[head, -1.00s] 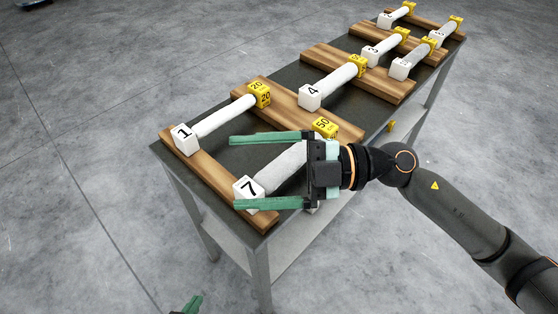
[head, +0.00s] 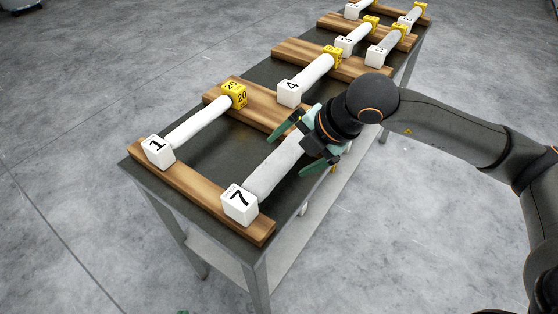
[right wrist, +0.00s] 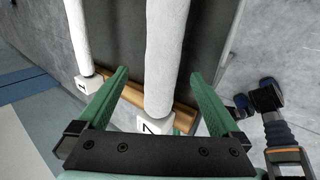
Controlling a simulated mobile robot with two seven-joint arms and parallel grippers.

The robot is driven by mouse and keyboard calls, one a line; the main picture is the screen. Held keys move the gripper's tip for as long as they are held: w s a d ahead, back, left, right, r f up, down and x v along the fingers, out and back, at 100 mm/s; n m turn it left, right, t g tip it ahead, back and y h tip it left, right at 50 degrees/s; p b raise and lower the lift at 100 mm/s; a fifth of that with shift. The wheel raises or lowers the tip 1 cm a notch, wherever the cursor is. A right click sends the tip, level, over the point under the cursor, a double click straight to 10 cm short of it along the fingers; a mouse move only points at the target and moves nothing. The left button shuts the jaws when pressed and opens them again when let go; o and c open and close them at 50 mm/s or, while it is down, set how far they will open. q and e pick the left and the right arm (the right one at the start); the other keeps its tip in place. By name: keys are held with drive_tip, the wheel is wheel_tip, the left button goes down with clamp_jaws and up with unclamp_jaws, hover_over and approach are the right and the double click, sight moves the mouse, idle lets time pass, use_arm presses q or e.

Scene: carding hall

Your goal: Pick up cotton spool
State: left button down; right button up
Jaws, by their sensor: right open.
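The white cotton spool with the white end block marked 7 (head: 272,170) lies across two wooden rails at the near end of the table. It also shows in the right wrist view (right wrist: 166,50). My right gripper (head: 289,152) is open over the far part of this spool, partly hiding it and its far end. In the right wrist view, the spool runs between the two green fingers (right wrist: 160,74), with a gap on each side. I cannot tell how high the fingers are above it. A sliver of green at the bottom edge seems to be my left gripper (head: 183,312).
Spool 1 (head: 198,122) lies to the left of spool 7, with a yellow block marked 20. Spool 4 (head: 316,72) and several others lie farther back on wooden rails (head: 195,190). The dark table (head: 205,158) has bare surface between spools 1 and 7.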

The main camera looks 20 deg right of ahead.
sight(282, 161)
drive_tip(key=shift+s+x, duration=0.15)
drive_tip(key=shift+x, duration=1.4)
drive_tip(key=shift+s+x, duration=0.15)
drive_tip(key=shift+x, duration=1.4)
drive_tip(key=shift+f, duration=0.15)
drive_tip(key=shift+c, duration=0.4)
drive_tip(key=c, duration=1.5)
clamp_jaws()
drive_tip(key=shift+r, duration=0.2)
